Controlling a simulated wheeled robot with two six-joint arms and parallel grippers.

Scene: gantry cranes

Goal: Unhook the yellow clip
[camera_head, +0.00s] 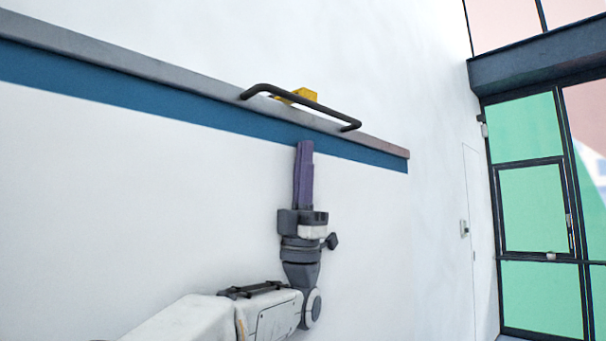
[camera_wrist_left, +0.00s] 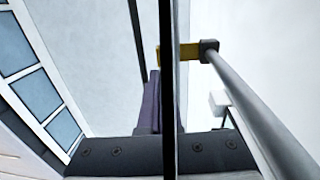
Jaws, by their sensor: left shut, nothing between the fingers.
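The yellow clip (camera_head: 298,95) sits at the dark bar handle (camera_head: 330,112) on the grey ledge, partly behind the bar. In the left wrist view the yellow clip (camera_wrist_left: 189,51) shows as a short block, with a dark piece at its right end where a grey rod meets it. My left gripper (camera_head: 305,146) points up with its purple fingers shut and empty. Its tips are just below the ledge, below the clip and apart from it in the picture. In the left wrist view a dark upright strip hides part of the fingers. My right gripper is not in view.
The grey ledge (camera_head: 150,68) with a blue band (camera_head: 120,98) below it runs across the white wall. A green-paned glass door (camera_head: 533,208) stands at the right. The white area below the band looks clear apart from my arm.

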